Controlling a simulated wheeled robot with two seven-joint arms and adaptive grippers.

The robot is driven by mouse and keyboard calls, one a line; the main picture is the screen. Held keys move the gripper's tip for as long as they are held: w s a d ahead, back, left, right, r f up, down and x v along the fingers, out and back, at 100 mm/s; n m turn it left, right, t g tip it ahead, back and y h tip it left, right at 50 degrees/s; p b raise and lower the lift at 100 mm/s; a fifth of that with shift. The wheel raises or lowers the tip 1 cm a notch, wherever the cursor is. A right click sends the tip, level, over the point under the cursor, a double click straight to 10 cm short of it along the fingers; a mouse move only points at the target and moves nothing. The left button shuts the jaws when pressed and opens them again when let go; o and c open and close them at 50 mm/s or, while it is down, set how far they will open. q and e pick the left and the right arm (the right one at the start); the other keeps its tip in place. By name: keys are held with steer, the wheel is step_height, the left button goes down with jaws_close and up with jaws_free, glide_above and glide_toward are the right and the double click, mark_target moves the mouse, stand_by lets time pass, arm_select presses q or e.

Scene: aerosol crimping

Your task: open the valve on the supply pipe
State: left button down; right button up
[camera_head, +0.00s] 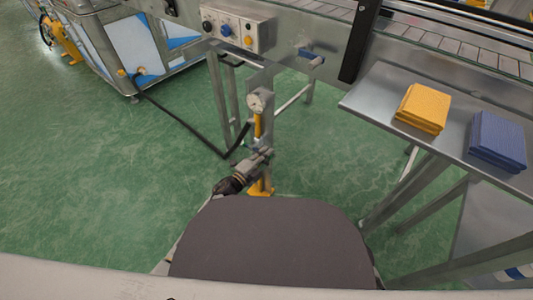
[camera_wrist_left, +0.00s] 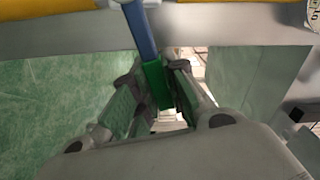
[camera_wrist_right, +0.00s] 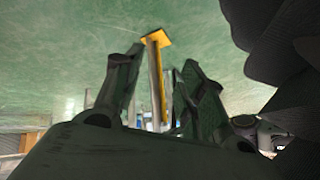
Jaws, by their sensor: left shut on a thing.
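The yellow supply pipe (camera_head: 258,126) stands on the floor below the control box, with a round white gauge (camera_head: 257,102) near its top. My left gripper (camera_head: 262,156) is low against it and hides the valve there. In the left wrist view, a blue lever (camera_wrist_left: 139,32) with a green end (camera_wrist_left: 156,84) runs down between my left fingers, which are shut on it. The yellow pipe (camera_wrist_left: 50,10) crosses the top of that view. My right gripper (camera_wrist_right: 160,85) is open and empty; a yellow post with a foot plate (camera_wrist_right: 155,38) shows beyond its fingers. The head view does not show it.
A control box (camera_head: 238,30) with knobs and buttons hangs on the conveyor frame. A black hose (camera_head: 185,124) runs from the machine at left towards the pipe. A steel side table (camera_head: 375,95) at right holds yellow (camera_head: 423,107) and blue (camera_head: 497,139) stacks. Green floor is clear at left.

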arm_select(q)
steer(key=shift+a+r+n+p, duration=0.1)
steer(key=shift+r+n+p, duration=0.3)
steer(key=shift+p, duration=0.2)
steer(key=n+p, duration=0.1)
steer(key=r+n+p, duration=0.1)
steer(key=p, duration=0.1)
steer(key=shift+w+a+r+n+p, duration=0.3)
steer(key=shift+a+n+p, duration=0.05)
steer(key=shift+n+p, duration=0.05)
steer(key=shift+a+r+n+p, duration=0.1)
steer(key=shift+r+n+p, duration=0.05)
steer(key=shift+n+p, duration=0.25)
arm_select(e)
step_height(320, 180, up, 11)
steer(key=d+n+g+h, duration=0.1)
steer(key=d+g, duration=0.1)
steer(key=shift+s+d+h, duration=0.25)
steer(key=shift+s+h, duration=0.05)
steer(key=shift+s, duration=0.1)
arm_select(q)
steer(key=c, duration=1.4)
jaws_free()
steer(key=shift+w, duration=0.1)
steer(key=shift+a, duration=0.1)
steer(key=shift+v, duration=6)
